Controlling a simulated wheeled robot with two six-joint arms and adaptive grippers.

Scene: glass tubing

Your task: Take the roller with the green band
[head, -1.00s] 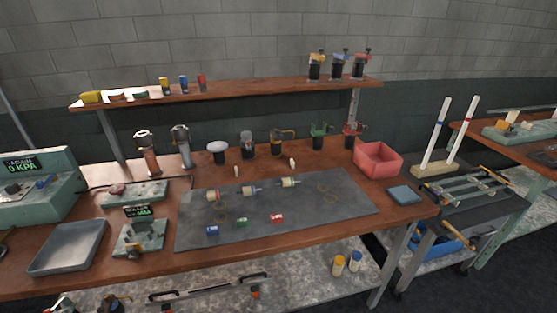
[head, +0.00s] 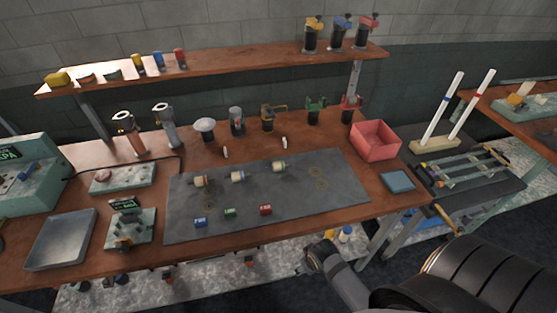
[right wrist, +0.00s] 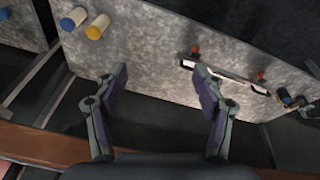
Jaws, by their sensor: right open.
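Three small pale rollers with coloured bands lie in a row on the grey mat (head: 330,194) on the bench. The right one (head: 279,167) has a band that looks greenish, the middle roller (head: 237,176) has a blue one, and the left roller (head: 200,181) looks reddish-yellow; the bands are small and hard to read. My right gripper (right wrist: 160,85) is open and empty in the right wrist view, above the lower shelf in front of the bench edge, away from the rollers. My left gripper is not in view.
Blue, green (head: 230,213) and red short pieces lie along the mat's front. A red bin (head: 375,140) and blue pad (head: 397,181) are at right. A grey tray (head: 60,240) is at left. Clamps and tools stand behind the mat. The bench edge is near my right arm.

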